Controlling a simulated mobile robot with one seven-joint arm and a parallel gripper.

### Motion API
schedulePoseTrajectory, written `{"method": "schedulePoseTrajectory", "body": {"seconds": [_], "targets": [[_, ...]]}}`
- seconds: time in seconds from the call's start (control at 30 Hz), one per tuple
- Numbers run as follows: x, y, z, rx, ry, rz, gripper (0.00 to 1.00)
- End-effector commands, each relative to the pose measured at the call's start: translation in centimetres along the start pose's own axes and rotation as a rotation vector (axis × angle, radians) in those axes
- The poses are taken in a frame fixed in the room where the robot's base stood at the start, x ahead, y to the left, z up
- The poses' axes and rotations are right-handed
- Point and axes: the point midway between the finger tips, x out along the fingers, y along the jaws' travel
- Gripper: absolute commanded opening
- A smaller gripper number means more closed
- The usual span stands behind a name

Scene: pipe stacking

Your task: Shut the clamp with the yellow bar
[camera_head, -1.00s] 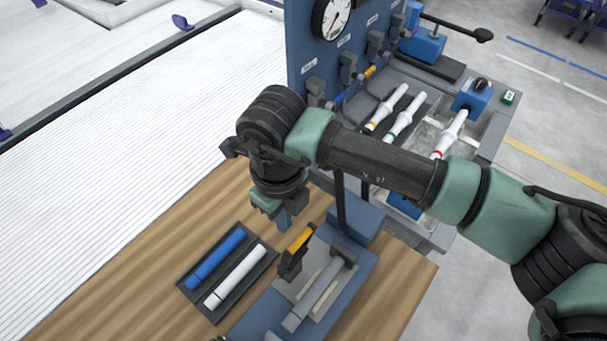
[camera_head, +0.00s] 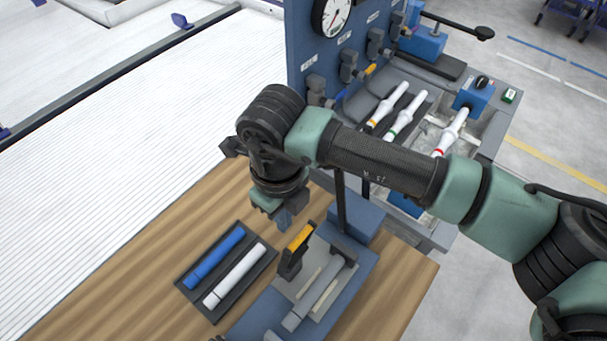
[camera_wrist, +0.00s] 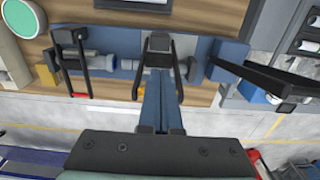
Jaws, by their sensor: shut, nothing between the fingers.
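The yellow bar (camera_head: 300,237) is the handle of a black clamp (camera_head: 289,263) on the blue fixture (camera_head: 258,314). The clamp's arms stand raised, with the bar at their upper end. My gripper (camera_head: 289,221) is shut and empty, fingers pointing down, just above and beside the bar on its far side. In the wrist view the shut fingers (camera_wrist: 161,80) cover much of the yellow bar (camera_wrist: 148,86), between the clamp's two black arms. I cannot tell whether they touch it. A grey pipe (camera_head: 328,288) lies in the fixture.
A dark tray (camera_head: 215,311) with a blue pipe and a white pipe lies left of the fixture. A dark post (camera_head: 340,203) rises close to my gripper's right.

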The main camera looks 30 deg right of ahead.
Motion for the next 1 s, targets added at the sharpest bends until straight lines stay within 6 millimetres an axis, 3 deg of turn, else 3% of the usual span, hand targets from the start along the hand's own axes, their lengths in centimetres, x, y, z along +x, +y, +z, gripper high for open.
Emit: {"method": "schedulePoseTrajectory", "body": {"seconds": [0.5,1.0], "targets": [[2.6,0.0,0.0,-0.001,0.000,0.000,0.00],[2.8,0.0,-0.5,0.000,0.000,-0.001,0.00]]}}
